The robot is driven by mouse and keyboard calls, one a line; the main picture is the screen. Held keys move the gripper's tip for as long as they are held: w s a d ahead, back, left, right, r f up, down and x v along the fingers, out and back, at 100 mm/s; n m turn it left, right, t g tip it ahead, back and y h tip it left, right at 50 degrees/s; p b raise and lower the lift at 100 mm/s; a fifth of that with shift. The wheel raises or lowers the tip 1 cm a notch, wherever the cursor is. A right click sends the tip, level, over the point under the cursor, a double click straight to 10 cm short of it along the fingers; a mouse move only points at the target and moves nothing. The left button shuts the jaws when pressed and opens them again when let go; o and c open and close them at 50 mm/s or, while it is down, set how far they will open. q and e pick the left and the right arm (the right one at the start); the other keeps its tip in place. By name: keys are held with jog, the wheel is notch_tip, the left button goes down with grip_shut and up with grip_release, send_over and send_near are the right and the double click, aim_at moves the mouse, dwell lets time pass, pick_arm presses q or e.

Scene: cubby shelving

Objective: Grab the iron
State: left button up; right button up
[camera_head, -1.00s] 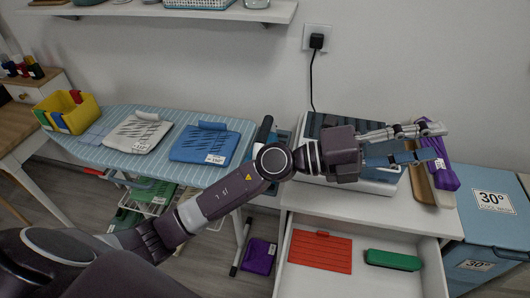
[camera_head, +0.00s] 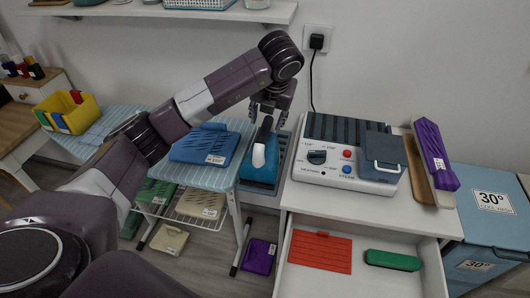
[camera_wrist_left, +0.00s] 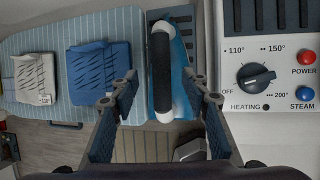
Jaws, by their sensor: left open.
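The iron (camera_head: 259,173) is blue with a black handle and white handle ends. It rests at the right end of the ironing board, beside the drawer cabinet. In the left wrist view the iron (camera_wrist_left: 180,82) lies ahead of my fingers, with its black handle running along the view between them. My left gripper (camera_head: 268,110) is above and behind the iron, pointing down. In the left wrist view my left gripper (camera_wrist_left: 162,97) is open, one finger on each side of the handle, holding nothing. I cannot tell how far the fingertips are above the handle. My right gripper is not in view.
The ironing board (camera_head: 92,131) holds folded blue cloth (camera_head: 205,147) and a yellow bin (camera_head: 68,111). A steam station (camera_head: 345,155) with a knob stands close right of the iron. Below it an open drawer (camera_head: 296,267) holds a red mat and a green brush. A shelf (camera_head: 215,11) hangs above.

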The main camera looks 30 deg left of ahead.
aim_at(266, 127)
pick_arm(q)
jog(key=p+x, duration=0.2)
jog(key=x, duration=0.5)
jog(key=shift+s+d, duration=0.1)
jog(key=shift+f+b, duration=0.25)
jog(key=shift+b, duration=0.2)
jog(key=shift+c, duration=0.4)
grip_shut()
jog(key=shift+r, duration=0.15)
dwell(0.4)
